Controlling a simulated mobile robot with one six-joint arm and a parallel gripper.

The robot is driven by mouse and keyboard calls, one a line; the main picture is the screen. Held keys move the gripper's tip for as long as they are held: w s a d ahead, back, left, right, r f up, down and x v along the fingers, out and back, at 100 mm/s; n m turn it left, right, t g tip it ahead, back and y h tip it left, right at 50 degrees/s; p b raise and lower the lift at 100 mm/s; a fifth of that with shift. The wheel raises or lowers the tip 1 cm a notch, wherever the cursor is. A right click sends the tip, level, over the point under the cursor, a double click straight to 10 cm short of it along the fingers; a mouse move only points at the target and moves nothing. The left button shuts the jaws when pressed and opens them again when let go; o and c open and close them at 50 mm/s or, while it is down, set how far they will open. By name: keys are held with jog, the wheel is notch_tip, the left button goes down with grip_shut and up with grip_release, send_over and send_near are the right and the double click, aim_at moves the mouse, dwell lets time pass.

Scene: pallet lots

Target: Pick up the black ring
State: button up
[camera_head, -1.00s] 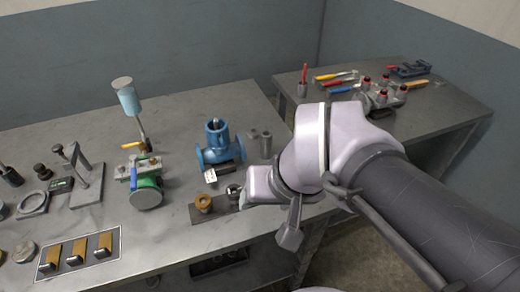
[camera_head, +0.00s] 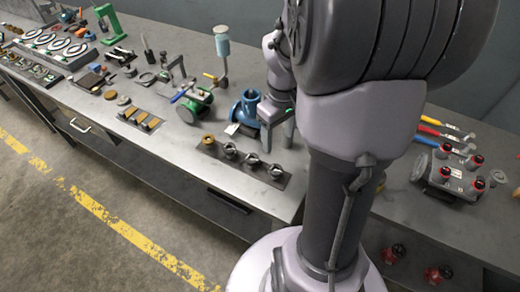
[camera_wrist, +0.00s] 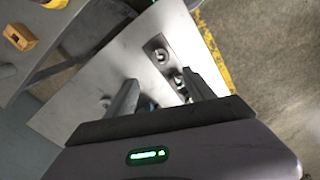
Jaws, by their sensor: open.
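Several dark, round fittings stand in a row on a dark plate (camera_head: 240,167) at the bench's front edge, beside a brass fitting (camera_head: 208,139). They include a left one (camera_head: 230,150), a middle one (camera_head: 252,160) and a right one (camera_head: 276,170). I cannot tell for certain which thing is the black ring. My gripper (camera_head: 278,138) is open and points down behind the row, just right of the blue valve body (camera_head: 247,106). In the wrist view the open fingers (camera_wrist: 162,92) hold nothing; a fitting (camera_wrist: 162,55) shows beyond them.
A green valve (camera_head: 196,108) and a light blue-headed tool (camera_head: 222,45) stand left of the gripper. A plate with brass blocks (camera_head: 128,113) lies farther left. A red-knobbed block (camera_head: 455,170) is on the right bench. Yellow-striped floor (camera_head: 90,203) lies in front.

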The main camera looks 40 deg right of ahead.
jog(key=b, duration=0.4)
send_over(276, 170)
jog(key=f, duration=0.9)
jog(key=shift+w, duration=0.2)
jog(key=f+b, duration=0.2)
jog(key=f, duration=0.3)
jog(key=shift+s, duration=0.2)
jog(key=shift+r, duration=0.1)
jog(key=shift+c, duration=0.4)
grip_shut()
